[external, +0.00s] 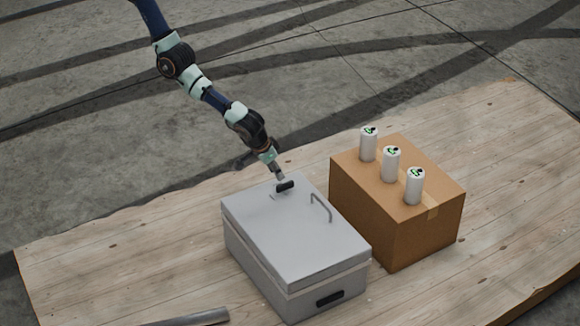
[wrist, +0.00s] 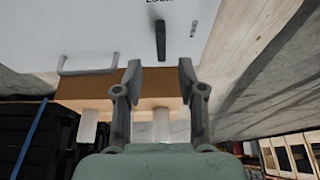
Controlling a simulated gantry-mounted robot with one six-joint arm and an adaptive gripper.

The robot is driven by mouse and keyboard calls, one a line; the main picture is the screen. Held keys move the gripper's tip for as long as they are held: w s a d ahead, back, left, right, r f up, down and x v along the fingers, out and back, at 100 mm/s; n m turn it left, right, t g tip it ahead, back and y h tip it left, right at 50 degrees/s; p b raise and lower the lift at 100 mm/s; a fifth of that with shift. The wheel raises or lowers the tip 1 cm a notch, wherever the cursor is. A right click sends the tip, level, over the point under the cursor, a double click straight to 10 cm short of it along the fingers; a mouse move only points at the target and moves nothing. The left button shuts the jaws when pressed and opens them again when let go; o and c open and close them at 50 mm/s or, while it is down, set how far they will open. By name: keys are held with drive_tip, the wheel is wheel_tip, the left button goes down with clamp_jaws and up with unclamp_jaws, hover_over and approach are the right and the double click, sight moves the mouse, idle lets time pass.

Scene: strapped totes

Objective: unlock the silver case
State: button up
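The silver case (external: 290,235) stands on the wooden platform, its lid shut. On its lid is a dark lever (wrist: 160,40), with partly cut-off dark lettering beside it in the wrist view. The lever also appears as a small black bar near the case's far edge in the external view (external: 286,187). My gripper (wrist: 160,66) is open and empty, one finger toward each side of the lever's near end. Whether it touches the lever cannot be told. In the external view my gripper (external: 279,178) is just over that far edge.
A grey carrying handle (external: 321,207) stands up from the lid. A cardboard box (external: 395,222) with 3 white cans (external: 391,164) on top stands close to the right of the case. A grey bar (external: 190,318) lies at the front. The platform (external: 110,245) is clear to the left.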

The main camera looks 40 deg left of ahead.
sight(269, 209)
drive_tip(key=b+x, duration=0.5)
drive_tip(key=x, duration=0.2)
drive_tip(key=shift+w, duration=0.25)
drive_tip(key=shift+a+r, duration=0.1)
clamp_jaws()
